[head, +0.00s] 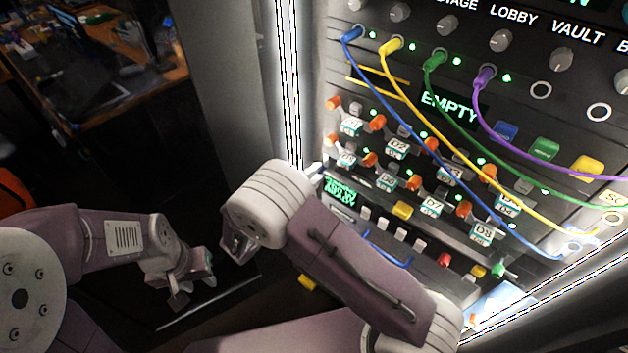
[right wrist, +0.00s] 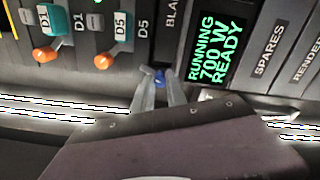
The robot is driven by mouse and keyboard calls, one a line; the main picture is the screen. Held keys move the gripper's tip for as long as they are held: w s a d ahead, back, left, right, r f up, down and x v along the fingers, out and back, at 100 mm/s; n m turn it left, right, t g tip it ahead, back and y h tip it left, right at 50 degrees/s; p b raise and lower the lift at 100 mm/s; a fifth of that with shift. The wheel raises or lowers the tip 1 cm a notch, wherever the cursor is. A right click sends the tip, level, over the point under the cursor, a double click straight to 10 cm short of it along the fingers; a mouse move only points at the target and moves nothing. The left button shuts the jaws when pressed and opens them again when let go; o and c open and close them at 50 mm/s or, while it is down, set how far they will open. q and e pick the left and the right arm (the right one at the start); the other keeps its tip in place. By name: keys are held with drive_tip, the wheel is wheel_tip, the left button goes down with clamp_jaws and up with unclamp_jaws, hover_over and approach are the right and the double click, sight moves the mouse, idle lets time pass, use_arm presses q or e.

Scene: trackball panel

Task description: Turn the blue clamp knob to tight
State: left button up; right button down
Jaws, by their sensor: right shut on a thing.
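The blue clamp knob (right wrist: 160,78) shows in the right wrist view as a small blue part on the dark panel, left of the green display. My right gripper (right wrist: 158,75) has its two fingers on either side of the knob and is shut on it. The fingers hide much of the knob, so its turn position cannot be read. In the head view my right gripper (head: 316,172) reaches the panel's left edge, and its wrist hides the knob. My left gripper (head: 192,291) hangs at the lower left, away from the panel, with its fingers apart and empty.
The green display (right wrist: 216,47) reads "RUNNING 700 W READY". Orange toggles (right wrist: 46,55) labelled D1 and D5 sit close by. Blue (head: 385,88), yellow, green and purple cables hang across the panel. A bright vertical strip (head: 289,80) borders the panel's left side.

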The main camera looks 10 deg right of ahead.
drive_tip(key=shift+w+m+b, duration=0.1)
drive_tip(key=shift+m+b, duration=6.5)
drive_tip(key=shift+b, duration=1.8)
drive_tip(key=shift+r, duration=0.1)
drive_tip(key=c, duration=1.3)
unclamp_jaws()
drive_tip(key=shift+c, duration=0.2)
